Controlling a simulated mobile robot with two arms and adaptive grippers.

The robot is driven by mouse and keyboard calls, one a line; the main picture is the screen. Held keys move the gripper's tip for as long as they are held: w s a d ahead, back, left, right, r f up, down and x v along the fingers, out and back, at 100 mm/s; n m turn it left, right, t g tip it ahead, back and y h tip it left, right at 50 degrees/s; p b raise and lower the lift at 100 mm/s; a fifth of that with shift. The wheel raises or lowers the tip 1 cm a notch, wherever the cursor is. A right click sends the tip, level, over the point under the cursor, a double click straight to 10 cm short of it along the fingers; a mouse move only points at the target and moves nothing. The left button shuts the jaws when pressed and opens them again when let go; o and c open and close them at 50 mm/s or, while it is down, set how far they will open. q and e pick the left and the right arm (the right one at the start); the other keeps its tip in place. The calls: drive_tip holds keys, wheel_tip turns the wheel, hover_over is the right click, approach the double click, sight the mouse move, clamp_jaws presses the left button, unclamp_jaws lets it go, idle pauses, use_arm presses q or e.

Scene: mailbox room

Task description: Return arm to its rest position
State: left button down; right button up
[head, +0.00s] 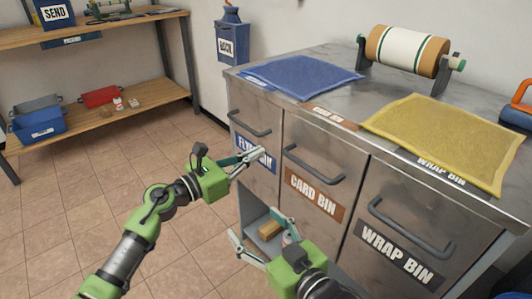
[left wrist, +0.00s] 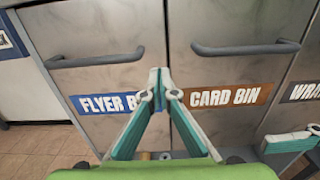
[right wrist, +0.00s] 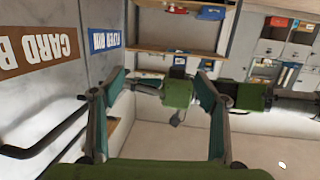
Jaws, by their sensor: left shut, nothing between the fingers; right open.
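My left gripper (head: 257,155) is shut and empty in front of the flyer bin drawer (head: 236,140). In the left wrist view its fingertips (left wrist: 160,88) meet between the flyer bin label (left wrist: 103,104) and the card bin label (left wrist: 229,96). My right gripper (head: 258,232) is lower, with its fingers spread and nothing between them, in front of the cabinet below the card bin (head: 316,196). In the right wrist view its open fingers (right wrist: 160,85) frame my green left gripper farther off.
The steel cabinet also has a wrap bin (head: 398,252). On its top lie a blue mat (head: 302,76), a yellow mat (head: 445,138) and a paper roll (head: 405,50). A low opening holds a small box (head: 269,228). A wooden shelf (head: 150,103) stands far left. Tiled floor between is clear.

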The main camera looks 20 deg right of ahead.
use_arm(q)
drive_tip(key=p+v, duration=0.1)
drive_tip(key=v, duration=0.7)
drive_tip(key=shift+a, duration=0.25)
use_arm(e)
wheel_tip(320, 180, down, 7)
drive_tip(key=s+d+g+h, duration=0.1)
drive_tip(key=s+d+g, duration=0.1)
drive_tip(key=g, duration=0.1)
drive_tip(key=shift+s+r+g, duration=0.15)
drive_tip(key=shift+s+g, duration=0.15)
drive_tip(key=shift+s, duration=0.05)
